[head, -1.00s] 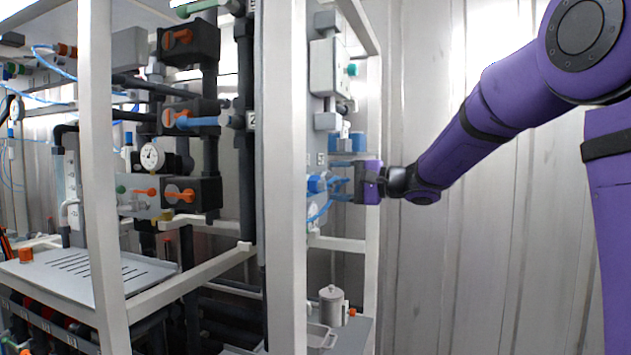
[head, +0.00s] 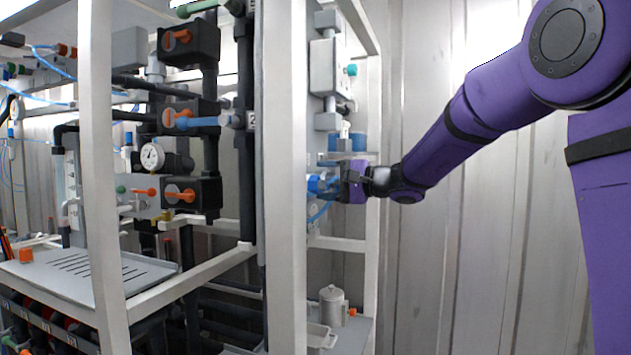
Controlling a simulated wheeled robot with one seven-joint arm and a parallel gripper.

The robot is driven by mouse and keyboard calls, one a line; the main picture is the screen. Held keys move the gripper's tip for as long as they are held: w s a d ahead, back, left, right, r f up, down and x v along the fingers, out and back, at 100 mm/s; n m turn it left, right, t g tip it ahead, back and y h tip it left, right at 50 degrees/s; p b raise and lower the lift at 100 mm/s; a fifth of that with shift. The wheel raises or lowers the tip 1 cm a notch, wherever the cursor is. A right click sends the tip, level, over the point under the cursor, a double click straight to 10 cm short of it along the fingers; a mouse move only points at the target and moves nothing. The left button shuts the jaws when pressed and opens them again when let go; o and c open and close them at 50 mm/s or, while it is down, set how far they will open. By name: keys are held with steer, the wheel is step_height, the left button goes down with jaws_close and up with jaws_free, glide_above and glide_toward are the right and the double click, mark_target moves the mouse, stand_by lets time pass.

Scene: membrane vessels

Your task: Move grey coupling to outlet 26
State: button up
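My gripper (head: 335,184) is at the right part of the frame rack, level with a blue fitting (head: 317,184) with a blue hose (head: 320,212). Its fingers point left and reach up to the blue fitting. Whether they touch it, and whether they are open or shut, I cannot tell at this size. I cannot make out a grey coupling for certain; it may be hidden by the fingers or the white post. No label reading 26 is legible.
A white post (head: 287,240) stands just left of my gripper. A grey box (head: 324,68) with a green knob is above it. Blue containers (head: 358,142) sit on a shelf behind. A lidded metal canister (head: 331,305) stands below.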

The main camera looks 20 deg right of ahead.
stand_by(0.6)
jaws_close()
steer(key=shift+d, duration=0.15)
steer(key=shift+v, duration=2.9)
